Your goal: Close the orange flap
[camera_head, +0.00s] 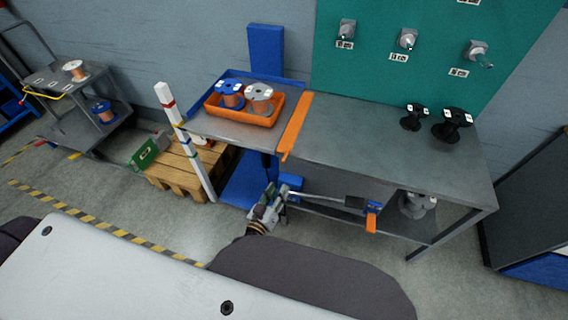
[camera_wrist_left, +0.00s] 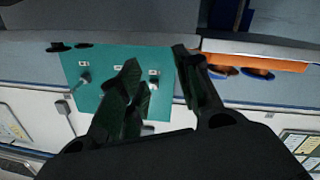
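A narrow orange flap (camera_head: 296,126) lies along the seam between the left work surface and the longer grey bench, its near end reaching the front edge. My left gripper (camera_head: 268,208) is in front of the bench and below its top, apart from this flap. In the left wrist view, the two dark fingers of my left gripper (camera_wrist_left: 158,78) stand apart with nothing between them. A smaller orange piece (camera_head: 371,223) with a blue part hangs below the bench front at the end of a grey bar. My right gripper is not in view.
An orange tray (camera_head: 245,118) holds a blue spool (camera_head: 230,95) and a grey spool (camera_head: 259,98). Black spools (camera_head: 452,124) stand at the bench's right. A red-banded white post (camera_head: 185,140) rises beside a wooden pallet (camera_head: 186,169). The middle of the bench top is clear.

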